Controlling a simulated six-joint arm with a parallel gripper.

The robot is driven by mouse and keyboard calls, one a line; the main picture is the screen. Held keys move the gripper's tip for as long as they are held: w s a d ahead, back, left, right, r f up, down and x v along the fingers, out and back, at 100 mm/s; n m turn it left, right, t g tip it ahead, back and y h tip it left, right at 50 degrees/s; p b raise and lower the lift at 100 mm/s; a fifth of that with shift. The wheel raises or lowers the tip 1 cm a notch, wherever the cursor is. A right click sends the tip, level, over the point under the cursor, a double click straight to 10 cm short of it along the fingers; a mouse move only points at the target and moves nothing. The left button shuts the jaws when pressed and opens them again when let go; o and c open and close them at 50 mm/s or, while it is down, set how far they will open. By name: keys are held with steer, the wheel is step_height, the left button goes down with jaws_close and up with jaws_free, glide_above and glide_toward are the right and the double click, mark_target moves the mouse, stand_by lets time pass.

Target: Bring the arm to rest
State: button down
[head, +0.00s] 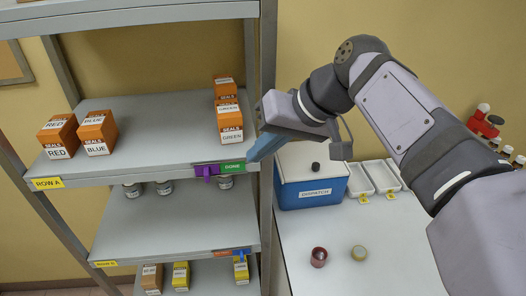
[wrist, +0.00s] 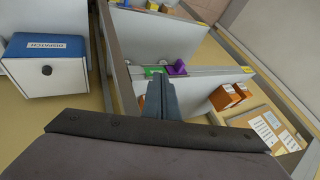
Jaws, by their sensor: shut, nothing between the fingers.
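My arm reaches in from the right in the head view. My gripper (head: 262,150) points left at the right front corner of the shelf rack, close to the rack's post. Its blue-grey fingers are together with nothing between them. In the wrist view the closed fingers (wrist: 161,98) stand in the middle, in front of the shelf edge with the green label and purple clip. I cannot tell whether the fingertips touch the rack.
The shelf rack (head: 165,155) holds orange SEALS boxes (head: 228,110) on Row A. A blue and white DISPATCH box (head: 311,178) stands below my gripper, beside white trays (head: 375,178).

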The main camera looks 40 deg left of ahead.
steer(key=shift+d+r, duration=0.35)
steer(key=shift+r, duration=0.15)
steer(key=w+f+m+t, duration=0.2)
steer(key=w+f, duration=0.3)
steer(key=f, duration=0.1)
steer(key=s+d+f+h, duration=0.1)
steer(key=d+f+h, duration=0.1)
steer(key=d+f, duration=0.45)
steer(key=d+f+h, duration=0.2)
steer(key=d+f, duration=0.2)
steer(key=f, duration=0.5)
steer(key=s+d+f+m+g+h, duration=0.1)
steer(key=s+d+f, duration=0.25)
steer(key=d, duration=0.55)
steer(key=s+d+f+m+h, duration=0.1)
steer(key=s+d+f+m, duration=0.2)
steer(key=d, duration=0.5)
steer(key=s+d+f+g+h, duration=0.1)
steer(key=s+d+f+h, duration=0.15)
steer(key=d+f, duration=0.45)
steer(key=d+r+m+y, duration=0.1)
steer(key=d+r+m, duration=0.2)
steer(key=d, duration=0.6)
steer(key=shift+w+r+m+t, duration=0.15)
steer(key=shift+m+t, duration=0.25)
steer(key=shift+m, duration=0.2)
